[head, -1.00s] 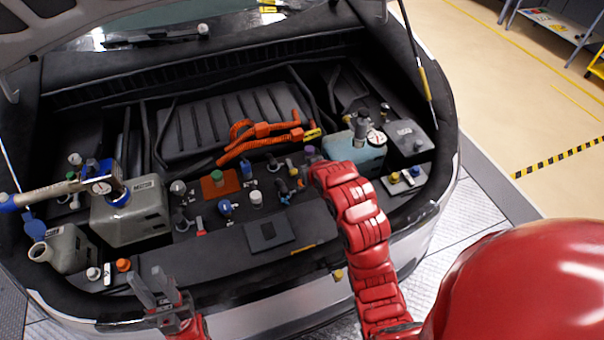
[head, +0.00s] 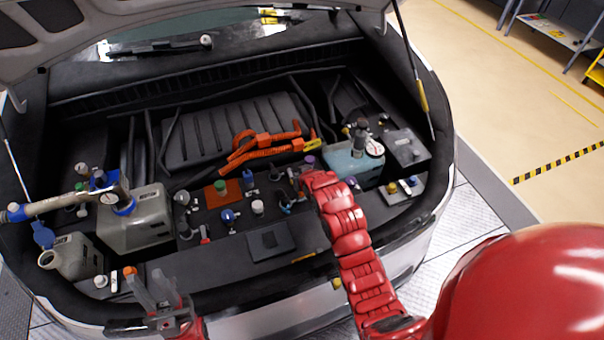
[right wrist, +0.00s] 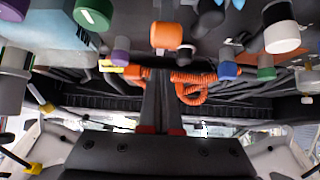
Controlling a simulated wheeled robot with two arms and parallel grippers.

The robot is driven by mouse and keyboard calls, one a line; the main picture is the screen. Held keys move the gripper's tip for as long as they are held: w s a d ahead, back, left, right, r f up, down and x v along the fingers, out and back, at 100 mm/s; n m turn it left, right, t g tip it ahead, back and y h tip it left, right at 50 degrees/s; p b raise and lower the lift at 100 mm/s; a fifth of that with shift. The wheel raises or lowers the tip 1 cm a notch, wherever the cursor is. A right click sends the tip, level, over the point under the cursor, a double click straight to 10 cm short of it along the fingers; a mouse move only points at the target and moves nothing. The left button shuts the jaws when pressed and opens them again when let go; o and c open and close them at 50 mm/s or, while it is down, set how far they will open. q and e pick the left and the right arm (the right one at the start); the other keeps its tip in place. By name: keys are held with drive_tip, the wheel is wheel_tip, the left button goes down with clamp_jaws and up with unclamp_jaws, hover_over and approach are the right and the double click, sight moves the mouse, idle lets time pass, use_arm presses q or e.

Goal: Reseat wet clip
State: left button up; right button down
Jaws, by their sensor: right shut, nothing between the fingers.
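I cannot pick out the wet clip for certain among the small fittings in the engine bay. My right gripper is shut and empty in the right wrist view (right wrist: 160,78), its dark fingers close together. An orange cap (right wrist: 167,37) and a purple cap (right wrist: 121,50) show near its tips. In the head view my red right arm reaches over the bay's front and mostly hides that gripper, beside the row of capped fittings. My left gripper (head: 147,272) is open and empty over the front edge of the bay, with its two fingers apart.
A grey tank with a blue collar (head: 140,222) and a gauge tool on it stands at left. A pale blue coolant tank (head: 350,166) is at right. Orange hoses (head: 262,147) cross the middle. A flat black plate (head: 268,241) lies near the front.

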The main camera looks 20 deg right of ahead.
sight(302, 194)
drive_tip(key=shift+s+f+p, duration=0.3)
drive_tip(key=shift+s+p, duration=0.25)
drive_tip(key=shift+p, duration=0.15)
drive_tip(key=shift+s+f+p, duration=0.25)
drive_tip(key=shift+s+p, duration=0.25)
drive_tip(key=shift+p, duration=0.15)
drive_tip(key=shift+s+f, duration=0.15)
drive_tip(key=shift+s, duration=0.35)
drive_tip(key=shift+f, duration=0.1)
